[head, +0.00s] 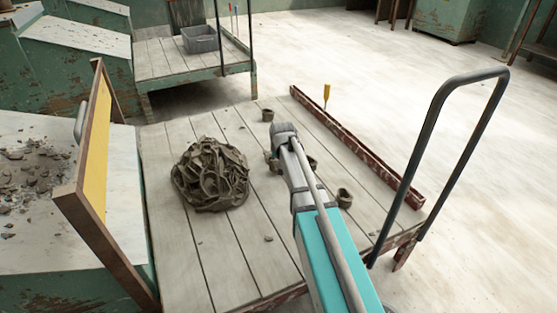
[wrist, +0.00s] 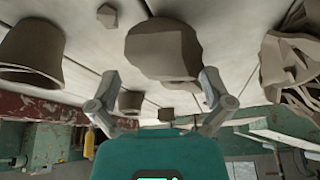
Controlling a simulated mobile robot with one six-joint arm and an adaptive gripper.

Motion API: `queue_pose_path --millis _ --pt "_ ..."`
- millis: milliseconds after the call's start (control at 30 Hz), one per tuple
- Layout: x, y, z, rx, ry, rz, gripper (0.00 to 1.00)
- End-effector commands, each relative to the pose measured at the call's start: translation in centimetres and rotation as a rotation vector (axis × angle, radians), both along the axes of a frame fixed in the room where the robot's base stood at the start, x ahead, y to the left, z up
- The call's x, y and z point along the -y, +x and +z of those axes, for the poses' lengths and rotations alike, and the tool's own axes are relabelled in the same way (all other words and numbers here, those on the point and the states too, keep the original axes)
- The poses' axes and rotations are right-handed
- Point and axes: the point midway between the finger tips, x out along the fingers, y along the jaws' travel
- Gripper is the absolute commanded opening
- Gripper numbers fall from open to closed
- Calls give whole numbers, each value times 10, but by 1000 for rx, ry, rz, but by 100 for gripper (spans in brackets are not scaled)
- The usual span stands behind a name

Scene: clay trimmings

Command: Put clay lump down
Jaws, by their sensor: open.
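A grey-brown clay lump (wrist: 163,50) with a flat, faceted shape shows in the wrist view, on or just over the pale boards of the low cart (head: 215,265). My gripper (wrist: 160,84) is open, its two fingers spread on either side of the lump's edge; I cannot tell whether either finger touches it.
A tangled heap of clay trimmings (head: 210,175) lies left of my arm, also in the wrist view (wrist: 290,65). Small clay cups stand nearby: one at right (head: 345,198), one farther back (head: 267,115). A red-brown rail (head: 355,145), a yellow-handled tool (head: 326,92) and a metal handle (head: 440,140) border the right side.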

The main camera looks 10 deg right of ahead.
Motion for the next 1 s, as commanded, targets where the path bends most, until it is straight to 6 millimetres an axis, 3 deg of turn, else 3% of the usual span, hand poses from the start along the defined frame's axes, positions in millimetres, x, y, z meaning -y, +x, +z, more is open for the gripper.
queue_pose_path --millis 1000 --pt "-1 -35 87 0 0 -1 100"
